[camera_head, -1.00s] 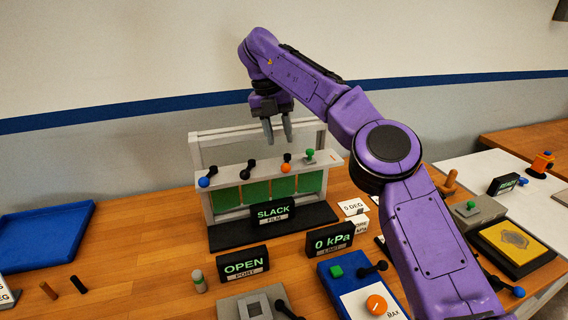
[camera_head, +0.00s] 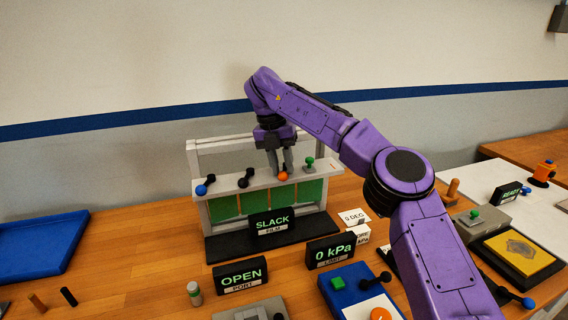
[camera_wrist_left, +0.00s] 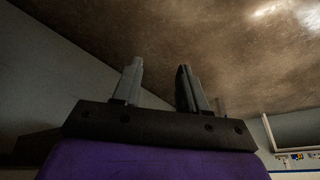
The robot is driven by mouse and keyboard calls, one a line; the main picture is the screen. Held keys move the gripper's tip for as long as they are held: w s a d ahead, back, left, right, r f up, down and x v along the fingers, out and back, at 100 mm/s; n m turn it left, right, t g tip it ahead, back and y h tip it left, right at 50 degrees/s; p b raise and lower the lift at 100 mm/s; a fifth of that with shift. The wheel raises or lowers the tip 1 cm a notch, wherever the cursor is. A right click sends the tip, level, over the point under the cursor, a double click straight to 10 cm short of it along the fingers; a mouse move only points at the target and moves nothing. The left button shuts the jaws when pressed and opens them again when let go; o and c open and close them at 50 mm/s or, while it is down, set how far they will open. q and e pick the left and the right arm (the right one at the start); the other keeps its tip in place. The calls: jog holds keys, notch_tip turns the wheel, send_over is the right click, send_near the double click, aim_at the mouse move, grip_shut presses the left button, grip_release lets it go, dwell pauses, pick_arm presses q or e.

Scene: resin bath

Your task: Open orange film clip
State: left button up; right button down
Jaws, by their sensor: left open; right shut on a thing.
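The film frame (camera_head: 197,216) stands upright on a black base at the middle of the table, with green film panels and a row of clips along its top bar. The orange film clip (camera_head: 282,177) is third from the left on that bar. My right gripper (camera_head: 281,172) points down from above and is shut on the orange clip; its fingers partly hide the clip's lever. A sign reading SLACK FILM (camera_head: 271,222) stands in front of the frame. My left gripper (camera_wrist_left: 160,88) shows only in the left wrist view, open and empty, with the ceiling behind it.
Beside the orange clip are a green-knobbed clip (camera_head: 309,163), a black one (camera_head: 245,178) and a blue one (camera_head: 203,187). Signs OPEN PORT (camera_head: 240,275) and 0 kPa LIMIT (camera_head: 331,250) stand in front. A blue tray (camera_head: 40,245) lies at the left.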

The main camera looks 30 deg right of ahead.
jog(key=shift+m, duration=0.3)
jog(key=c, duration=1.2)
grip_release()
jog(key=shift+w, duration=0.1)
jog(key=shift+o, duration=0.2)
notch_tip(320, 180, up, 10)
jog(key=w+a+p, duration=0.1)
jog(key=p, duration=0.5)
jog(key=shift+w+a+r+p, duration=0.15)
jog(key=shift+a+r+p, duration=0.1)
jog(key=shift+a+p, duration=0.1)
